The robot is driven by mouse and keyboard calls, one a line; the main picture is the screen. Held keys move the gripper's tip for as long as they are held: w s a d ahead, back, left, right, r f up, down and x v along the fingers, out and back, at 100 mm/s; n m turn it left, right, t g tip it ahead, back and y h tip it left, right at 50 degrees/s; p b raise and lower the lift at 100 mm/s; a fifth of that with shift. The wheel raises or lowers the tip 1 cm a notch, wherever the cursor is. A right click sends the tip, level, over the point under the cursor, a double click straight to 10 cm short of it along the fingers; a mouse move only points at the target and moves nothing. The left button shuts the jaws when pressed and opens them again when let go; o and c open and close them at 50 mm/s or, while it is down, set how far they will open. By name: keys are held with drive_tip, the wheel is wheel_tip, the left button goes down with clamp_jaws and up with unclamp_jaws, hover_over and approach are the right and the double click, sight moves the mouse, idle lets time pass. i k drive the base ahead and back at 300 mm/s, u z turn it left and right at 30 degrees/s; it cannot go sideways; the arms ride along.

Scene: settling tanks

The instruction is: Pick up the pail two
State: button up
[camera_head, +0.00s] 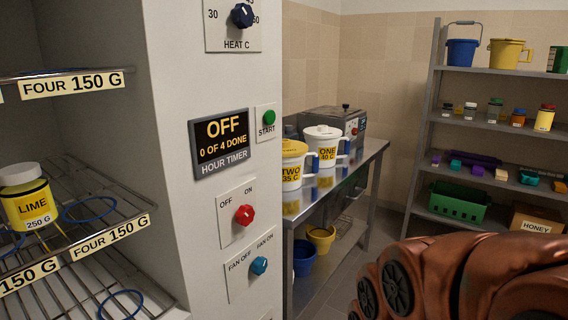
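The pail labelled TWO 35 C (291,172) is white with a yellow label and a yellow top. It stands upright on the metal table (352,178), right beside the big white cabinet, whose edge hides its left side. A pail labelled ONE 40 C (326,155), white with a white top and a handle on its right, stands just behind and to the right of it. A brown-copper part of my arm fills the lower right, but my gripper's fingers are not in view.
The white cabinet (180,45) with knobs and an OFF display fills the left and centre; its racks hold a LIME jar (30,205). A grey machine (335,118) stands behind the pails. Yellow (320,238) and blue (304,258) buckets sit below. Shelves (480,136) stand at right.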

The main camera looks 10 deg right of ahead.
sight(292, 168)
drive_tip(key=u, duration=2.3)
drive_tip(key=k, duration=1.05)
drive_tip(key=z, duration=1.85)
drive_tip(key=i, duration=0.5)
drive_tip(key=z, duration=1.45)
drive_tip(key=i, duration=1.45)
